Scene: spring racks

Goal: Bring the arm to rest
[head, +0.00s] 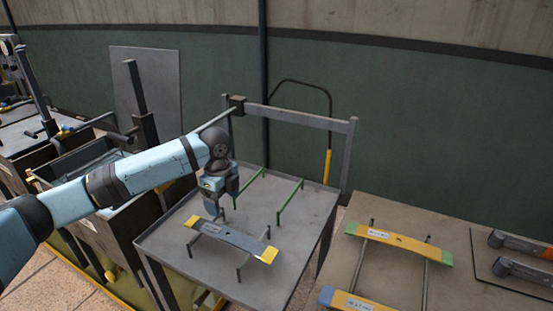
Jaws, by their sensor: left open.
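My left arm reaches in from the left in the head view. Its gripper (213,207) points down over the grey trolley table (185,262), just behind a spring bar. The gripper is open, and nothing shows between its fingers. The spring bar (232,236) is grey-blue with yellow ends and rests across two dark rods on the table. I cannot tell whether the gripper touches the bar. My right gripper is not in view.
Two green rails (290,199) stand at the table's back, below a grey frame (295,116). A dark bin (92,205) is left. A right-hand table (385,225) carries a yellow-green bar (398,241) and a yellow-blue bar (352,302). Two grey tools (520,243) lie far right.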

